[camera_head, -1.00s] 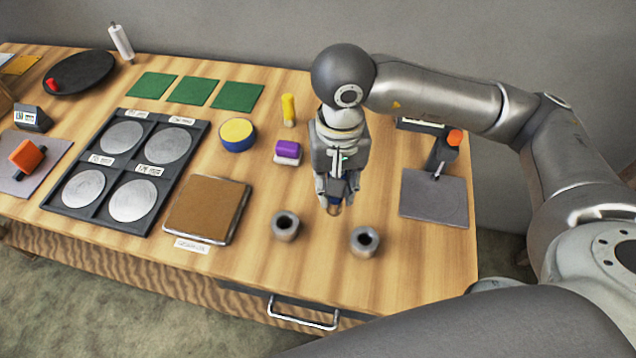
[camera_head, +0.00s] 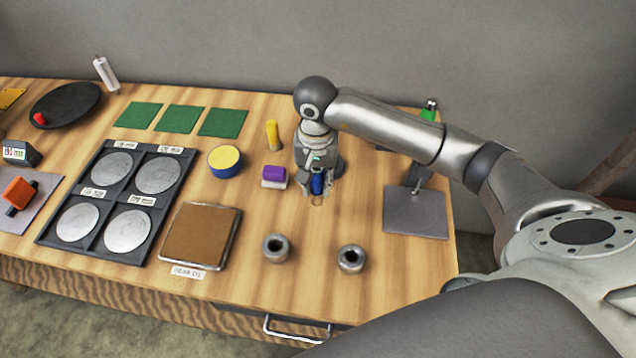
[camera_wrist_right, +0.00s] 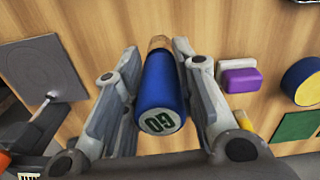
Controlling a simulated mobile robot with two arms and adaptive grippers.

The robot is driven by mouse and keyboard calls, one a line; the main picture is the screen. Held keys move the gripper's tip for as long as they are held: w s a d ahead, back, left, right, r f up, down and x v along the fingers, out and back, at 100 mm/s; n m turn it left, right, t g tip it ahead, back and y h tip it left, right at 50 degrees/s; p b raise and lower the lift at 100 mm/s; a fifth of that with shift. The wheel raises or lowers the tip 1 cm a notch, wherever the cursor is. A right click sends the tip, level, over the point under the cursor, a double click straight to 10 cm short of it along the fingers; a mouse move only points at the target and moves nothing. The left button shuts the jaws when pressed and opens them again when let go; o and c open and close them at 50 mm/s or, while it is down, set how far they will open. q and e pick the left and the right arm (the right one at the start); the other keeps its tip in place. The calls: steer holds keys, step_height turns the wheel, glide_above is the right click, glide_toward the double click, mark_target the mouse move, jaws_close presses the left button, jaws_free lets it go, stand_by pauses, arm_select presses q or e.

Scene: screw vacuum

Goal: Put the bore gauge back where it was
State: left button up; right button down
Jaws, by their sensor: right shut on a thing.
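The bore gauge, a blue cylinder marked "GO" (camera_wrist_right: 163,90), is between the fingers of my right gripper (camera_wrist_right: 160,75) in the right wrist view. Its marked end faces the camera and its shiny tip points away, toward the wooden table. In the head view the blue gauge (camera_head: 317,184) hangs upright in the right gripper (camera_head: 316,186), just right of a purple block on a white base (camera_head: 274,176). Whether the tip touches the table cannot be told. My left gripper is not in view.
Two hollow grey cylinders (camera_head: 276,248) (camera_head: 351,258) stand nearer the front. A yellow cylinder (camera_head: 272,135) stands behind the purple block. A grey plate (camera_head: 415,214) lies to the right, a brown pad (camera_head: 200,233) to the left. Bare wood surrounds the gripper's front side.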

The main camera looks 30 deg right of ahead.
mark_target(318, 189)
steer(key=shift+w+d+f, duration=0.25)
steer(key=shift+w+f, duration=0.1)
steer(key=shift+f, duration=0.15)
step_height(318, 189, down, 3)
steer(key=shift+w+d+r+p, duration=0.1)
steer(key=shift+d+p, duration=0.05)
steer(key=shift+p, duration=0.8)
steer(key=shift+f, duration=0.4)
steer(key=shift+f, duration=0.15)
steer(key=c, duration=1.2)
jaws_free()
steer(key=shift+o, duration=0.2)
